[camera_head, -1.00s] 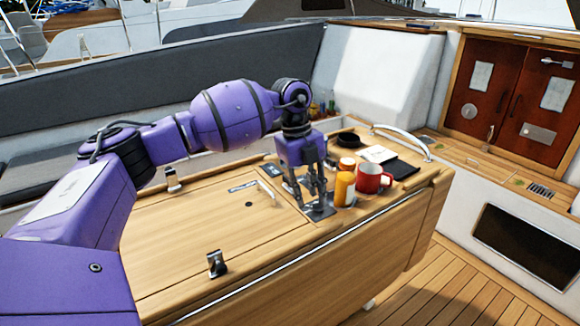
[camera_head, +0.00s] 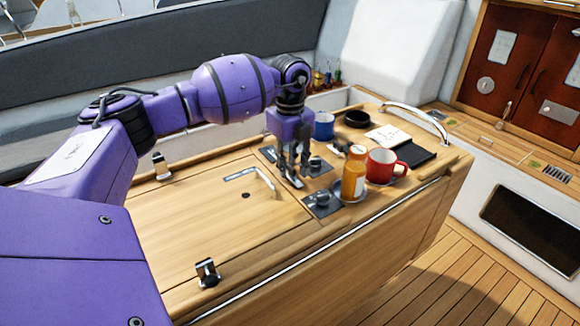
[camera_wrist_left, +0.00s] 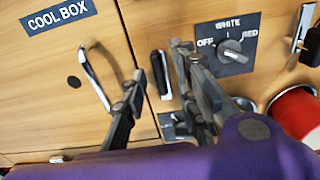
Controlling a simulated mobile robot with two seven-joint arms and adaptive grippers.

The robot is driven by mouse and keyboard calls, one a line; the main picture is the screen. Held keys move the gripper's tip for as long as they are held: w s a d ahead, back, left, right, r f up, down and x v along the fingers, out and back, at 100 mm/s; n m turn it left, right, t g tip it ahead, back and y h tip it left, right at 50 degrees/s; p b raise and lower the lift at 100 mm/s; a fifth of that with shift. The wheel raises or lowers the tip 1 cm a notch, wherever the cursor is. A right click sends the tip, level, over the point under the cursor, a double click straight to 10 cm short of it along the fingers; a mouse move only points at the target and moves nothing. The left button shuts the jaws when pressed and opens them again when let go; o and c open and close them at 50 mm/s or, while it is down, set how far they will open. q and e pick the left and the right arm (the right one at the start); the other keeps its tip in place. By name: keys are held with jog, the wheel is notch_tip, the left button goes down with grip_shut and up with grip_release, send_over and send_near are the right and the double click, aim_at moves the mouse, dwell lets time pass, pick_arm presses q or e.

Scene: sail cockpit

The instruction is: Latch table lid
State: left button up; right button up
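The wooden table lid (camera_head: 215,215) lies flat, with a "COOL BOX" label (camera_wrist_left: 58,14) and a curved metal handle (camera_head: 267,181) that also shows in the left wrist view (camera_wrist_left: 93,75). Metal latch-like fittings sit at its near edge (camera_head: 207,273) and far edge (camera_head: 161,166); I cannot tell whether they are fastened. My left gripper (camera_head: 291,184) points down just right of the handle. In the left wrist view its fingers (camera_wrist_left: 168,52) are apart, with a slim black lever (camera_wrist_left: 160,73) showing between them; contact is unclear. My right gripper is not in view.
A switch panel marked WHITE, OFF, RED (camera_wrist_left: 226,45) is close to the fingers. Nearby stand an orange bottle (camera_head: 354,176), a red mug (camera_head: 383,166), a blue mug (camera_head: 323,125) and a black bowl (camera_head: 357,118). The lid's left part is clear.

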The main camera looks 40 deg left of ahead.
pick_arm(q)
jog(key=shift+f, duration=0.55)
jog(key=shift+c, duration=0.3)
grip_shut()
